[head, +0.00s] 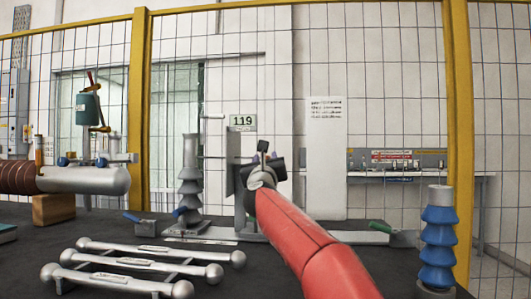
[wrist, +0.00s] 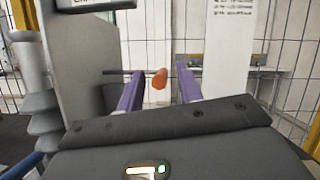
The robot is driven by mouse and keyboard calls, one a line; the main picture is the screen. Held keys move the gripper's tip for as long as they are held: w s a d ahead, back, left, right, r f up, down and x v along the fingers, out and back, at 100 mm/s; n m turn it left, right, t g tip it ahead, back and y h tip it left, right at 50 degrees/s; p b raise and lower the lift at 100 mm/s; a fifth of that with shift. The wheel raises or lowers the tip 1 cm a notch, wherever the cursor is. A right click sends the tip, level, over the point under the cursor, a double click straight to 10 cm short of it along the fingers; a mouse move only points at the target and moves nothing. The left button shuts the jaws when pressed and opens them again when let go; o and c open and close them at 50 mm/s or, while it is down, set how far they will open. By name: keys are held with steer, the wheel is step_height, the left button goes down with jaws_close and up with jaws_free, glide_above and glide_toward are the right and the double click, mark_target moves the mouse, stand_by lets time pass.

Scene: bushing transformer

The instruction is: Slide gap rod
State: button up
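The gap rod (wrist: 135,72) is a thin dark horizontal rod with an orange end piece (wrist: 159,79). In the wrist view the orange end shows between the two purple fingers of my gripper (wrist: 158,82), with a gap on either side. My gripper is open, and no finger visibly touches the rod. In the head view my gripper (head: 263,150) is in front of a grey upright stand (head: 240,185) with the number 119 sign behind it. A thin rod sticks out to the left of this stand; the orange end is hidden there by my arm.
A grey ribbed insulator (head: 189,185) stands left of the stand, and a blue one (head: 438,240) at the right. Bars with ball ends (head: 160,250) lie on the dark table at the front left. A yellow-framed mesh fence (head: 458,110) stands behind.

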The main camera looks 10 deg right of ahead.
steer(key=shift+w+d+r, duration=0.1)
steer(key=shift+w, duration=0.2)
jaws_close()
